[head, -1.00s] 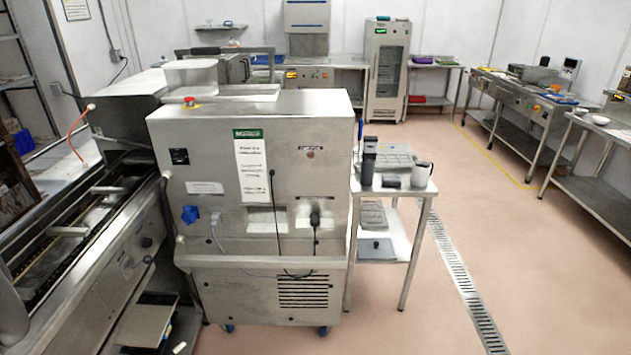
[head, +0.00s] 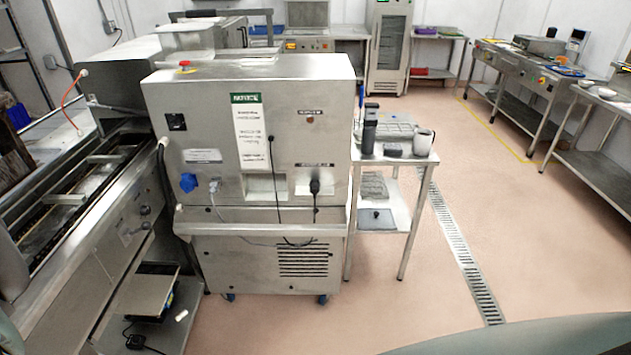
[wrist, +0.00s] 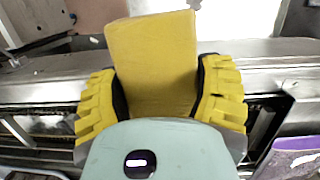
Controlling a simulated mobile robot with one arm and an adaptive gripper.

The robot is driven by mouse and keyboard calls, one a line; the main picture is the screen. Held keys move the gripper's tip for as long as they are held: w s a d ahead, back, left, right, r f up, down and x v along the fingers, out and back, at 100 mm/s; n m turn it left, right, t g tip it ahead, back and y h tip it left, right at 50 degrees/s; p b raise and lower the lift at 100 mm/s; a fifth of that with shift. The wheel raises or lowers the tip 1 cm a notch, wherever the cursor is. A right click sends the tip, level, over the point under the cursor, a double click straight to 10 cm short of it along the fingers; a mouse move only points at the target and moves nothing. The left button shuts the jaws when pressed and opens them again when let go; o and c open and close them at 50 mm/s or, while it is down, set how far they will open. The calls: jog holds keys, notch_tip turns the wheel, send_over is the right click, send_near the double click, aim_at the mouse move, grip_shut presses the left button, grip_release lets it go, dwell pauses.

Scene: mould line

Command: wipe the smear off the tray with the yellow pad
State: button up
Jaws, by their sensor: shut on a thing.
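My gripper (wrist: 160,88) shows in the wrist view with its ridged yellow fingers closed on the two sides of the yellow pad (wrist: 153,50). The pad is a flat yellow block that stands out beyond the fingers. Metal machine surfaces lie behind it, and I see no contact with them. The gripper and pad do not show in the head view. I cannot tell which tray is the task's tray, and I see no smear in either view.
A steel wheeled machine (head: 245,140) stands in front, with a conveyor line (head: 75,205) on its left. A floor drain (head: 455,245) crosses open floor at right.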

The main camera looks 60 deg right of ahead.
jog(key=s+a+f+n+b, duration=0.1)
jog(key=s+f+b, duration=0.3)
jog(key=f, duration=0.6)
jog(key=s+a+f+n+h+b, duration=0.1)
jog(key=s+a+f+n+b, duration=0.1)
jog(key=f+b, duration=0.4)
jog(key=s+a+f+n+b, duration=0.1)
jog(key=s+a+f+b, duration=0.3)
jog(key=f, duration=1.1)
jog(key=shift+s+f+b, duration=0.2)
jog(key=shift+s+b, duration=0.85)
jog(key=shift+s, duration=0.5)
jog(key=b+x, duration=0.3)
jog(key=a+b+x, duration=0.1)
jog(key=b+x, duration=0.1)
jog(key=shift+w+f+b, duration=0.3)
jog(key=shift+f+b, duration=0.05)
jog(key=shift+f, duration=0.1)
jog(key=shift+b+x, duration=0.9)
jog(key=shift+b, duration=0.05)
jog(key=shift+w, duration=0.2)
